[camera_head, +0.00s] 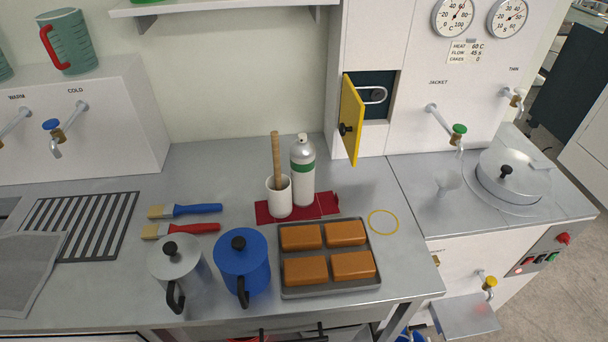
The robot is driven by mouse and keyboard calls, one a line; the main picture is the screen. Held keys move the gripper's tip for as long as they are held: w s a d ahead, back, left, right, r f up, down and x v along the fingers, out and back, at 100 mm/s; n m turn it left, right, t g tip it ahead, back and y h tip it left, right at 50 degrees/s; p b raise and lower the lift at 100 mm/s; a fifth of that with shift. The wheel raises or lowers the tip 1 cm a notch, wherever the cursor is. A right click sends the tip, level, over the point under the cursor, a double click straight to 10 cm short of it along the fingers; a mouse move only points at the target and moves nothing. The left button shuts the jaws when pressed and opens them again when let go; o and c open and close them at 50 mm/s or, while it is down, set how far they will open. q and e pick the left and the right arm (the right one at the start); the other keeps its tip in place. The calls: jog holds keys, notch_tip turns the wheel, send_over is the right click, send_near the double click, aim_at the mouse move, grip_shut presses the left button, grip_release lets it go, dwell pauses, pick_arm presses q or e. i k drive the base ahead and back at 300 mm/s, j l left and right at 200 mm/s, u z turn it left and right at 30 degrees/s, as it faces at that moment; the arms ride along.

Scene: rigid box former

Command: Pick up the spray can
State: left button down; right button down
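The spray can (303,176) is a silver-white cylinder with a green band and a domed top with a small white nozzle. It stands upright on a dark red mat (326,205) near the back of the metal counter. A white cup (279,197) with a wooden stick in it stands close to its left and slightly in front. The can's lower left side is close to or partly behind the cup. Neither of my grippers shows in the head view.
A tray (330,291) of brown blocks lies in front of the can. A blue pot (242,262), a silver pot (178,268) and two brushes (193,211) are to the left. An open yellow door (351,121) juts out behind right. A yellow ring (383,222) lies right.

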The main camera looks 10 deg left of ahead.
aim_at(302, 156)
jog(key=l+u, duration=0.2)
jog(key=l, duration=0.7)
jog(key=l+u, duration=0.2)
jog(key=l, duration=0.7)
jog(key=k, duration=0.05)
